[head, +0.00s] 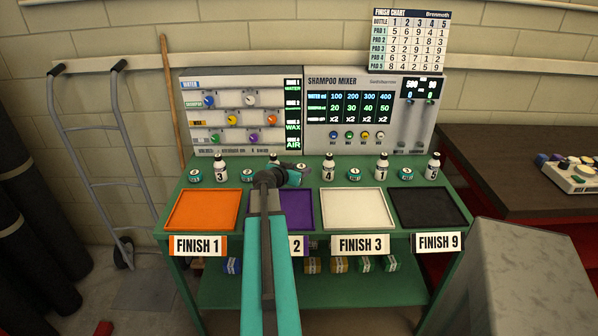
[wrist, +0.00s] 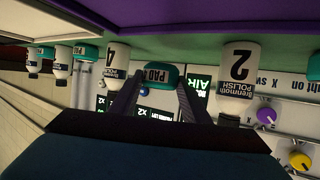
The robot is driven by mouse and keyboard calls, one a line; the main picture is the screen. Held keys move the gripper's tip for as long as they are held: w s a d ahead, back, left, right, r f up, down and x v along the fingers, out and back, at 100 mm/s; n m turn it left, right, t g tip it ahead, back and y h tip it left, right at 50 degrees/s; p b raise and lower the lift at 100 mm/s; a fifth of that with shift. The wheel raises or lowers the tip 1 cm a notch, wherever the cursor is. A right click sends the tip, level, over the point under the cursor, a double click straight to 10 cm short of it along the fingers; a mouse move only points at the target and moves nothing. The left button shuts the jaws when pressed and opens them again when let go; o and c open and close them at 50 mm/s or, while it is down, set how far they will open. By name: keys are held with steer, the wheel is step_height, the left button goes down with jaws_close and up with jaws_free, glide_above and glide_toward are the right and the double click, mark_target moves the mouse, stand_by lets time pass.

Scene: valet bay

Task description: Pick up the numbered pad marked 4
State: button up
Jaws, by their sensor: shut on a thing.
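In the wrist view, which is upside down, a round teal pad (wrist: 163,74) sits between the two fingers of my gripper (wrist: 160,88). Its label starts with "PAD"; the number is not readable. My gripper is shut on this pad, at the shelf between the bottle marked 4 (wrist: 116,62) and the bottle marked 2 (wrist: 238,82). In the head view my gripper (head: 290,179) is behind the purple tray, and my arm largely hides the pad. Other teal pads stand in the row: one far left (head: 195,176), one left of my gripper (head: 247,175), and two right (head: 354,175) (head: 406,174).
Bottle 3 (head: 218,169), bottle 4 (head: 328,168), bottle 1 (head: 381,168) and bottle 5 (head: 432,167) stand close among the pads. In front lie orange (head: 202,210), purple (head: 300,210), white (head: 357,209) and black (head: 430,208) trays. The mixer panel (head: 368,112) rises behind.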

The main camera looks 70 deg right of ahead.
steer(key=s+a, duration=0.1)
steer(key=a, duration=0.1)
steer(key=s+a+b, duration=0.1)
steer(key=a, duration=0.2)
steer(key=s+a+b, duration=0.1)
steer(key=s+a, duration=0.1)
steer(key=a, duration=0.1)
steer(key=shift+a+r, duration=0.15)
steer(key=shift+r, duration=0.45)
steer(key=shift+p, duration=0.85)
steer(key=p, duration=0.3)
steer(key=shift+s+a+r, duration=0.1)
steer(key=shift+r, duration=0.05)
steer(key=p, duration=0.3)
steer(key=a+p, duration=0.1)
steer(key=p, duration=0.3)
steer(key=shift+s+a, duration=0.1)
steer(key=shift+s, duration=0.15)
steer(key=p, duration=0.3)
steer(key=shift+s+a, duration=0.1)
steer(key=shift+a, duration=0.3)
steer(key=shift+s+a+p, duration=0.35)
steer(key=shift+a+p, duration=0.45)
steer(key=shift+p, duration=0.3)
steer(key=shift+s+a+p, duration=0.1)
steer(key=shift+a+p, duration=0.1)
steer(key=shift+p, duration=0.25)
steer(key=shift+f, duration=0.2)
